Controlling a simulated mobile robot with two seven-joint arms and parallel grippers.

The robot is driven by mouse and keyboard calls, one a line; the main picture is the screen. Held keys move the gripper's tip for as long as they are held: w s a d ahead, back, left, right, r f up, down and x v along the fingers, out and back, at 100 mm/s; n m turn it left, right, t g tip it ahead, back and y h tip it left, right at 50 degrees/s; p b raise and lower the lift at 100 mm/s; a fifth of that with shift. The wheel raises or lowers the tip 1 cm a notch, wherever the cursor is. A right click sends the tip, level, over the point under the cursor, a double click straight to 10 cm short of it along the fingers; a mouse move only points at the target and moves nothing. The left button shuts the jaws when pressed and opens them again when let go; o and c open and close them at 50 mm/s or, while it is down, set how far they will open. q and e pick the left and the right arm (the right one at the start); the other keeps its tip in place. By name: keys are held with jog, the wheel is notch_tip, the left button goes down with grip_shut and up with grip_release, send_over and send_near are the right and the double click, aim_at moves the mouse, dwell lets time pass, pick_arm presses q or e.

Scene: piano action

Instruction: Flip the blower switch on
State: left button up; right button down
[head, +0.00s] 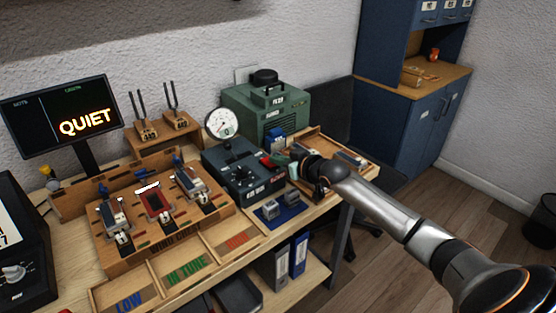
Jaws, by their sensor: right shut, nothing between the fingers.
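A dark control box (228,172) with a lever and small labels stands on the bench right of centre. A small red part (268,161), which looks like the blower switch, shows at its right edge; I cannot tell whether it is on or off. The green blower unit (262,112) stands behind the box. My right gripper (280,164) is shut and empty, with its tip close beside the red part; I cannot tell whether they touch. My right arm comes in from the lower right and hides part of the bench there. My left gripper is out of view.
A round gauge (222,123) stands behind the control box. A screen (62,118) reads QUIET. A blue mat (294,213) with metal blocks lies in front. A wooden tray (366,172) lies to the right.

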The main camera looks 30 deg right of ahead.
jog(key=shift+s+f+t+b, duration=0.2)
jog(key=shift+f+t+b, duration=0.3)
jog(key=shift+f+b, duration=0.4)
jog(key=shift+r+p, duration=0.85)
jog(key=shift+r, duration=0.05)
notch_tip(320, 180, up, 4)
jog(key=p, duration=0.3)
jog(key=shift+s+f+p, duration=0.15)
jog(key=shift+f+p, duration=0.1)
jog(key=shift+p, duration=0.05)
jog(key=s, duration=1)
jog(key=shift+d+r+b, duration=0.3)
jog(key=shift+d, duration=0.1)
